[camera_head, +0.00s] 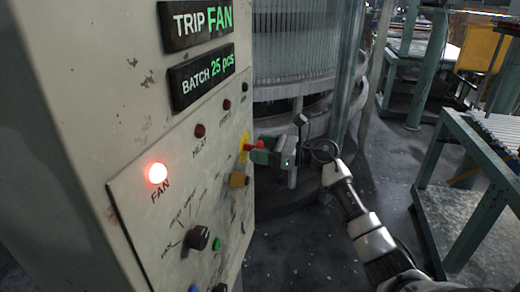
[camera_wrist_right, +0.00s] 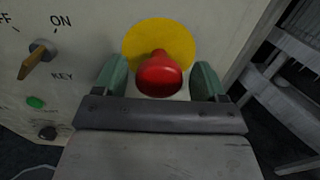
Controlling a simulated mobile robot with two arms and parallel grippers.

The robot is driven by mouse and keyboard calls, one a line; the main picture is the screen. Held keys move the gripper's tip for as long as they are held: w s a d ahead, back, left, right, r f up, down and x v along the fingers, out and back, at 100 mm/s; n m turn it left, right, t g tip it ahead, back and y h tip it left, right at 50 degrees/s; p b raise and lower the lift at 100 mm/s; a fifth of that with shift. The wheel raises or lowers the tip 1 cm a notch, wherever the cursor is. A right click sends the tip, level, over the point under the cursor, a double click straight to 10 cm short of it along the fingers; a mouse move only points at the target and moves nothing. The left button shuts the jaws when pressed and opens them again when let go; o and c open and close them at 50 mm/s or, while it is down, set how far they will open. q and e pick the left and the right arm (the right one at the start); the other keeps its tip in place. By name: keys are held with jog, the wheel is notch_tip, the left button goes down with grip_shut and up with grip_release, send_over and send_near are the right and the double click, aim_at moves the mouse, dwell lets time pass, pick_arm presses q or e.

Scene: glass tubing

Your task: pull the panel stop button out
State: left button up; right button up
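The red stop button (camera_wrist_right: 162,76) stands on a round yellow plate (camera_wrist_right: 150,38) on the control panel. In the wrist view the button is between the two green fingers of my right gripper (camera_wrist_right: 161,80). A narrow gap shows on each side, so the gripper looks open around the button, not pressed on it. In the head view the right gripper (camera_head: 258,152) reaches the panel from the right. There the yellow plate (camera_head: 244,146) shows beside it, and the button is mostly hidden by the fingers. My left gripper is not in view.
The panel cabinet (camera_head: 100,110) has a lit red FAN lamp (camera_head: 157,173), a black selector knob (camera_head: 199,237) and a yellow key switch (camera_head: 238,179). TRIP FAN and BATCH 25 pcs displays glow above. A rack of glass tubes (camera_head: 295,45) stands behind; a green-framed table (camera_head: 480,150) is right.

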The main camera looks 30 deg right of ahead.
jog(key=b+v, duration=0.5)
jog(key=v, duration=0.6)
dwell(0.5)
